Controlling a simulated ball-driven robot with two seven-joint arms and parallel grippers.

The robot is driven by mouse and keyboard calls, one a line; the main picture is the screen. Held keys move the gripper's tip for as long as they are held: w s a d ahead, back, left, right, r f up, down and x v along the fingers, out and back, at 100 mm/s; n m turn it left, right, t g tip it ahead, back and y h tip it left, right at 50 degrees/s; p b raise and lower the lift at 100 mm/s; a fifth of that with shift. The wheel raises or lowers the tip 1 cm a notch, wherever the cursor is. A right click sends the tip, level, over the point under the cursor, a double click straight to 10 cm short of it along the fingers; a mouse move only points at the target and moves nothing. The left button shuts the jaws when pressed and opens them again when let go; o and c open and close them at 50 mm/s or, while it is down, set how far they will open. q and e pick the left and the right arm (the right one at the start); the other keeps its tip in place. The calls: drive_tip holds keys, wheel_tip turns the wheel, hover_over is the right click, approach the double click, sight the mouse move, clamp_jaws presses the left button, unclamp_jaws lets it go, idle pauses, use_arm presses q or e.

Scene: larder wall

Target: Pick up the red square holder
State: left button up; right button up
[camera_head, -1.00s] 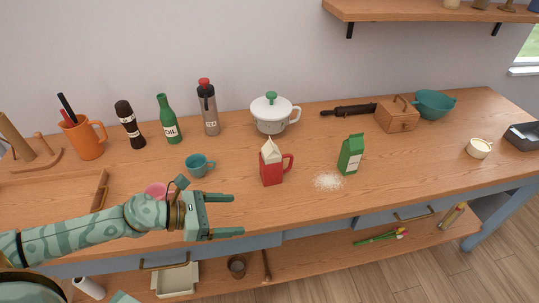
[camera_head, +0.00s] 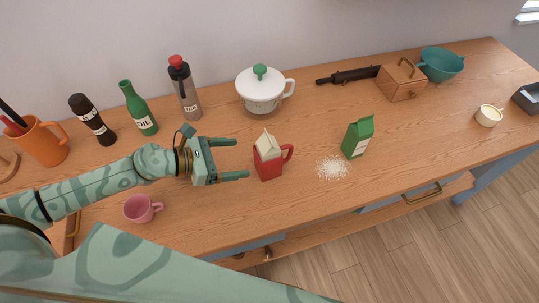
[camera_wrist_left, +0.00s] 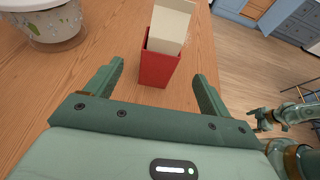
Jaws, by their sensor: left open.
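The red square holder (camera_head: 268,167) stands upright on the wooden counter, with a handle on its right and a cream carton (camera_head: 267,143) inside it. My left gripper (camera_head: 240,159) is open and empty just left of the holder, its fingers pointing at it. In the left wrist view the holder (camera_wrist_left: 157,70) is just ahead of the fingertips, roughly centred between the fingers (camera_wrist_left: 160,76). My right gripper (camera_wrist_left: 259,117) shows small at the right of the left wrist view, away from the counter; its jaws are unclear.
A white pot (camera_head: 262,95) stands behind the holder. A green carton (camera_head: 358,138) and spilled white grains (camera_head: 333,168) are to its right. A pink cup (camera_head: 140,208) stands near the front edge, below my left arm. Bottles line the back. Counter in front of the holder is clear.

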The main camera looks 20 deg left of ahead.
sight(256, 155)
use_arm(q)
drive_tip(key=x, duration=0.5)
drive_tip(key=shift+w+d, duration=0.1)
drive_tip(key=shift+w, duration=0.1)
drive_tip(key=x, duration=0.6)
drive_tip(key=shift+s+f, duration=0.15)
drive_tip(key=shift+s, duration=0.05)
drive_tip(key=c, duration=1.1)
